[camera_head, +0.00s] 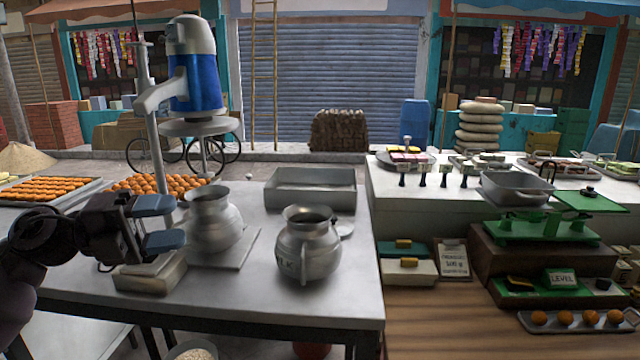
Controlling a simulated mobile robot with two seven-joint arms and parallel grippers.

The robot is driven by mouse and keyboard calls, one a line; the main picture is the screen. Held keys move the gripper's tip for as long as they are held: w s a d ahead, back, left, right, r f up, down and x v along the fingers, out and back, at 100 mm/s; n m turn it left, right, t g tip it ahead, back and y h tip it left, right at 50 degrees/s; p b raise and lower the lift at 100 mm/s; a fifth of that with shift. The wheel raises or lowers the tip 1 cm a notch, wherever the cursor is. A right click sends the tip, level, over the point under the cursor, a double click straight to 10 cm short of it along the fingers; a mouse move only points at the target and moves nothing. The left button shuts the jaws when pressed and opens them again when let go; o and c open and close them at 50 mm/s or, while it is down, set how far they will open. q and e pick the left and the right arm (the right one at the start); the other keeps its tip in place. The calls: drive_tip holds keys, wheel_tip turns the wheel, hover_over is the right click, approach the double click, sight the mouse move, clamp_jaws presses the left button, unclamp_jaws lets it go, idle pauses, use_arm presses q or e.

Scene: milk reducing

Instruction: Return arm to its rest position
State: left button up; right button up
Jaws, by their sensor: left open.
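My left gripper (160,224) is at the left of the steel table, with its arm coming in from the left edge. Its two blue-grey fingers are apart, with nothing between them. It is just left of a metal pot (213,222) that stands on a flat plate under the blue stirring machine (196,75). A second metal jug (307,250) with "MILK" lettering stands upright to the right, apart from the gripper. My right gripper does not show.
The steel table (345,300) holds a rectangular metal tray (310,188) at the back and a small metal box (150,275) under the gripper. Trays of orange sweets (45,190) lie at left. A white counter with a green scale (525,228) stands at right.

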use_arm(q)
drive_tip(key=s+a+f+n+t+y, duration=0.15)
drive_tip(key=f+n+t+y, duration=0.3)
drive_tip(key=f+n, duration=0.45)
drive_tip(key=s+a+f+n+t+y, duration=0.1)
drive_tip(key=a+f+n+t+y, duration=0.25)
drive_tip(key=f+n+t, duration=0.45)
drive_tip(key=s+a+f+n+t+y, duration=0.1)
drive_tip(key=a+f+n+t+y, duration=0.3)
drive_tip(key=f+n, duration=0.6)
drive_tip(key=s+d+f+n+g+y, duration=0.1)
drive_tip(key=s+f+n+g+y, duration=0.2)
drive_tip(key=s+f, duration=0.4)
drive_tip(key=s+d+f+n+g+y, duration=0.2)
drive_tip(key=s+f+g, duration=0.4)
drive_tip(key=f, duration=0.7)
drive_tip(key=shift+s+d+n+y, duration=0.15)
drive_tip(key=shift+s+n+y, duration=0.45)
drive_tip(key=shift+s+n, duration=0.6)
drive_tip(key=shift+f, duration=0.1)
